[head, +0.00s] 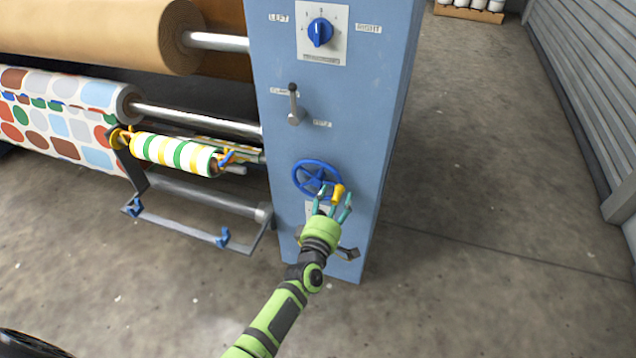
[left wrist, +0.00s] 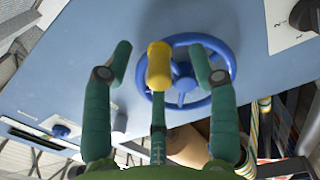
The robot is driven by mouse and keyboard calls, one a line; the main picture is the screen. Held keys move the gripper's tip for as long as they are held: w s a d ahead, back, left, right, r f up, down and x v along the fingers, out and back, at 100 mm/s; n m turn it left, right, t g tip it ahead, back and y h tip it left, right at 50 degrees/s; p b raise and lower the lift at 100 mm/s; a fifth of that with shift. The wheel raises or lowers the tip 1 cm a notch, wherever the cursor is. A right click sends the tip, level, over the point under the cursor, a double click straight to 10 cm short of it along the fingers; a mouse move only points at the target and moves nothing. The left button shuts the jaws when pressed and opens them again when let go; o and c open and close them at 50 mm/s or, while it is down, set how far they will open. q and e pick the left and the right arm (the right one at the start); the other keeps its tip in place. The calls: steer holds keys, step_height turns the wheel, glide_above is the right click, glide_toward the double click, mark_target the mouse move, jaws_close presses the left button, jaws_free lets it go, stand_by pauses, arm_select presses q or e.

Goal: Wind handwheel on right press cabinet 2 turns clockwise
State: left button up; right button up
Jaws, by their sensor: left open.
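The blue handwheel (head: 316,178) is on the front of the right press cabinet (head: 345,130), low down, with a yellow crank knob (head: 339,192) at its lower right rim. My left gripper (head: 333,203) is open right at the knob, its teal fingers spread around it. In the left wrist view the yellow knob (left wrist: 159,66) stands between the spread fingers, with a clear gap on either side. The handwheel (left wrist: 196,72) shows behind the knob and is partly covered by a finger. My right gripper is in neither view.
Above the handwheel are a lever (head: 294,104) and a blue selector knob (head: 320,32). Left of the cabinet are a tan roll (head: 110,32), a patterned roll (head: 60,115) and a striped roller (head: 175,153) on a frame. Open floor (head: 480,160) lies to the right.

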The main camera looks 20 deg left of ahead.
arm_select(q)
steer(key=s+p, duration=0.2)
steer(key=s, duration=0.3)
steer(key=shift+a, duration=0.1)
steer(key=shift+s+p, duration=0.45)
steer(key=shift+s, duration=0.5)
